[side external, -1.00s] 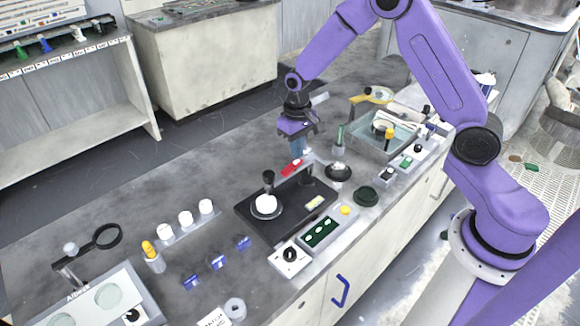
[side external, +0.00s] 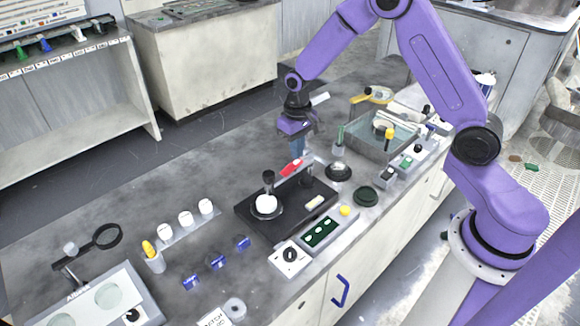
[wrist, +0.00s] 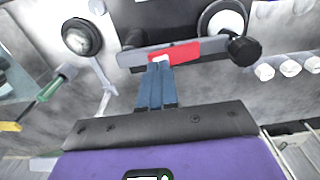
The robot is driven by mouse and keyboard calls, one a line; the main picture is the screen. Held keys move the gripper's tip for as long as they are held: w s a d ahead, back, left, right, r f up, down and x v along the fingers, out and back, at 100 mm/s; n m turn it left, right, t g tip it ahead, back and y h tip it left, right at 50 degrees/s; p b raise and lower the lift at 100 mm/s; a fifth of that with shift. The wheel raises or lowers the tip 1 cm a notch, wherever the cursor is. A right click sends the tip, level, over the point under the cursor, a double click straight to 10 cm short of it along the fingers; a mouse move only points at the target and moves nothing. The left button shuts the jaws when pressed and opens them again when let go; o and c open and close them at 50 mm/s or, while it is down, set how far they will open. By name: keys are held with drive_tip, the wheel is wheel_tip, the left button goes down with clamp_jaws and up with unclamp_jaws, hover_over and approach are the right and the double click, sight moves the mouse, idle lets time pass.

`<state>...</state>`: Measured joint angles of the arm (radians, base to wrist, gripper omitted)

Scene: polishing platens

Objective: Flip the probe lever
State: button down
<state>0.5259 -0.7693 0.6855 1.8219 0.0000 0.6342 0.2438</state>
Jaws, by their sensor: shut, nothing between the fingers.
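The probe lever (side external: 291,168) is a bar with a red section, held above a black base (side external: 246,222) on a post. A dark knob (side external: 268,177) stands near its left end, above a round plate with a white piece (side external: 266,203). In the wrist view the red section (wrist: 178,50) lies across the grey bar, with the black knob (wrist: 243,50) at the right end. My gripper (side external: 297,154) points down with blue fingers shut and empty. In the wrist view its fingertips (wrist: 160,62) are at the red section's lower left edge; contact is unclear.
A control box with green panel (side external: 320,232) and yellow button sits at the base's front right. A dark round dish (side external: 338,172) and a green-handled tool in a cup (side external: 339,146) stand right of the gripper. White pucks (side external: 186,218) stand left. Bench behind is clear.

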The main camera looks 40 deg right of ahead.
sight(297, 162)
drive_tip(key=shift+f, duration=1.05)
idle(0.7)
drive_tip(key=shift+r, duration=3.5)
